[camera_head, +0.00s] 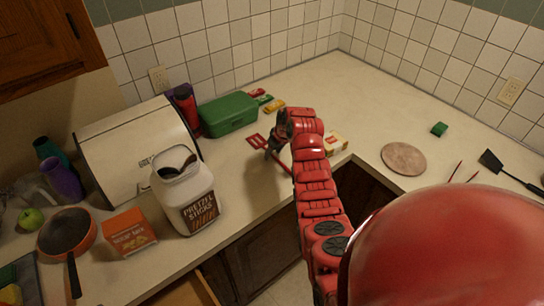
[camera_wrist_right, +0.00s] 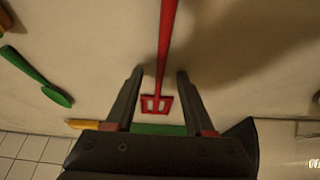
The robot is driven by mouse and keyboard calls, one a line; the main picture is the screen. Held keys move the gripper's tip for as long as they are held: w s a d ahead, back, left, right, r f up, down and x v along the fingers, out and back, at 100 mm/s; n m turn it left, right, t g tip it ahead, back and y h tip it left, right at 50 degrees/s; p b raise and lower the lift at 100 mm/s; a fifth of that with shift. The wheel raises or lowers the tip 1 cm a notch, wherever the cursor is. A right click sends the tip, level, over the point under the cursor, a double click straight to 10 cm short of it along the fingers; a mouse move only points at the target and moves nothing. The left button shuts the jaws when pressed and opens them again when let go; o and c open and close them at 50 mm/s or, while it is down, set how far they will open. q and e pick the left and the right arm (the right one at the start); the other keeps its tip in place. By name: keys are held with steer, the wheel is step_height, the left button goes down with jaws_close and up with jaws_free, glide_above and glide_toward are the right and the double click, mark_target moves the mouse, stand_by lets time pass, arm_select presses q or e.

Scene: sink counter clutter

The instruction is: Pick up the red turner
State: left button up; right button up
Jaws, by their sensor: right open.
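The red turner lies flat on the counter, its slotted head (camera_head: 257,141) left of my right gripper in the head view and its handle running to the lower right. My right gripper (camera_head: 272,153) is low over the turner, with its jaws pointing down. In the right wrist view, the gripper (camera_wrist_right: 158,75) is open. The turner's long red handle (camera_wrist_right: 166,45) runs between the two fingers, and its slotted head shows further down. The fingers appear apart from the handle. My left gripper is not in view.
A green box (camera_head: 228,114) and small coloured packets (camera_head: 274,106) lie behind the gripper. A pretzel-stick jar (camera_head: 187,195) stands to the left. A small yellow-white box (camera_head: 336,143) and a round board (camera_head: 403,158) are to the right. The counter front edge is close.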

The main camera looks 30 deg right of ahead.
steer(key=shift+r, duration=0.1)
jaws_close()
steer(key=shift+r, duration=0.15)
